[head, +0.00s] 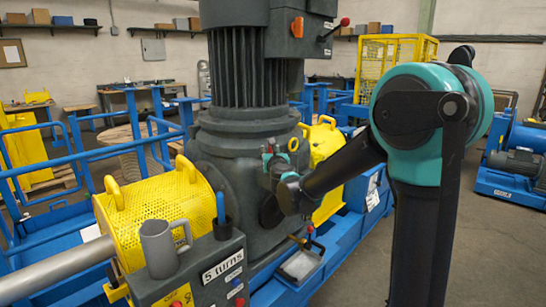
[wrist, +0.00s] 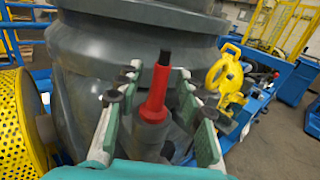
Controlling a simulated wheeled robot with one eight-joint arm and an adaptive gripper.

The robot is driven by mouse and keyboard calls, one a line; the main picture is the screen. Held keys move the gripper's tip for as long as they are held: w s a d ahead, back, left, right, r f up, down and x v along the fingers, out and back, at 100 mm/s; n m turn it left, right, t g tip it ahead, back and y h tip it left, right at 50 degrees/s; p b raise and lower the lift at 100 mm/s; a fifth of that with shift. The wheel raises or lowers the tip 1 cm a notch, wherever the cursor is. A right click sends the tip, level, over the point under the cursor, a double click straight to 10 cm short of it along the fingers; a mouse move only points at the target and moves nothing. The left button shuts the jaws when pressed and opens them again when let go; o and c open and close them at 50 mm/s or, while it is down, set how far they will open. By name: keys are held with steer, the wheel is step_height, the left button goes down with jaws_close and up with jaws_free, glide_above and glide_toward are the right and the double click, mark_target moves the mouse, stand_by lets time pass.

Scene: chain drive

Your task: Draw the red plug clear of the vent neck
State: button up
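The red plug (wrist: 156,92) with a dark stem on top shows in the wrist view. It sits upright, slightly tilted, in the grey vent neck (wrist: 150,132) in front of the dark grey housing (wrist: 95,60). My gripper (wrist: 155,80) is open, with one finger on each side of the plug and a visible gap to both. In the head view my gripper (head: 272,162) is at the front of the grey gear housing (head: 225,150).
A yellow perforated guard (head: 165,215) is left of the housing, with a grey mug (head: 160,250) on the control box (head: 205,270) in front. A small tray (head: 300,265) lies below my arm. Blue railings (head: 60,170) stand behind left. Open floor lies at right.

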steer(key=shift+x, duration=2.35)
steer(key=shift+d, duration=0.1)
steer(key=shift+c, duration=0.5)
jaws_close()
